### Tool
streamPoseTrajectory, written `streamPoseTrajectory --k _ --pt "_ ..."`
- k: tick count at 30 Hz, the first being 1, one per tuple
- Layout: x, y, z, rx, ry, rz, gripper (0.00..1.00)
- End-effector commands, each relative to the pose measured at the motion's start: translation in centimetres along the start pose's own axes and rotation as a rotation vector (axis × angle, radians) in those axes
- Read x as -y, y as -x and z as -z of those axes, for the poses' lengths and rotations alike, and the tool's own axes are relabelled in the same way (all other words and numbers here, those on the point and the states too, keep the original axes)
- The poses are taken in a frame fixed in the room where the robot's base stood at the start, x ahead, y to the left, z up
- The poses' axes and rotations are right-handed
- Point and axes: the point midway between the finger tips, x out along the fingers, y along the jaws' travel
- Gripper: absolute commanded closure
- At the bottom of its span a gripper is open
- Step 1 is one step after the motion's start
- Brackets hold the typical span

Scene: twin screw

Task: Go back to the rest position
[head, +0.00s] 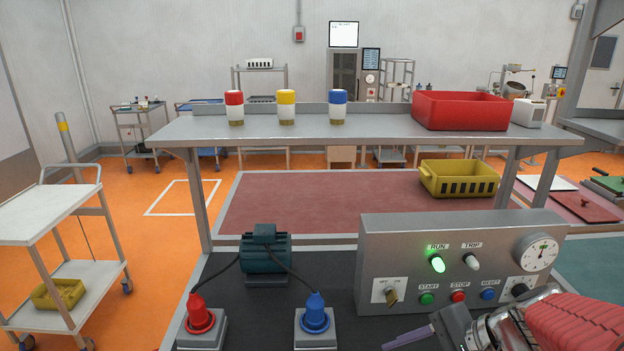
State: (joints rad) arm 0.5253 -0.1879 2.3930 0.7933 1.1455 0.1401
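My gripper (412,338) is at the bottom right of the head view, low in front of the grey control panel (462,225). One flat purple-grey finger shows, pointing left; the other is not clearly visible, so I cannot tell whether it is open. No held thing shows. My arm with its red ribbed sleeve comes in from the right edge and covers the panel's lower right corner. The green RUN lamp (437,263) is lit, and the TRIP lamp (471,261) is pale. A rotary switch (391,296) sits at the panel's lower left.
A red plug (200,316) and a blue plug (315,314) stand in sockets, cabled to a teal motor (265,256). Red, yellow and blue-topped jars and a red bin (461,111) stand on the shelf (300,128). A yellow crate (459,180) sits below. A cart (62,215) is left.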

Motion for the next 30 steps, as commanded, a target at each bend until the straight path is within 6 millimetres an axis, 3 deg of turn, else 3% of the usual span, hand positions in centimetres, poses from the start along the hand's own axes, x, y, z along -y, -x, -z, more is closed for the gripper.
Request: streamPoseTrajectory --k 3,12,24,30 --pt "-0.8 0.0 -1.9 -0.05 0.161 -0.088 0.49" --pt "-2.4 1.4 -4.4 -0.197 0.566 -0.278 0.49" --pt "-1.9 5.0 -6.2 -0.429 1.088 -0.442 0.49" --pt "-1.4 6.0 -6.5 -0.487 1.199 -0.47 0.49"
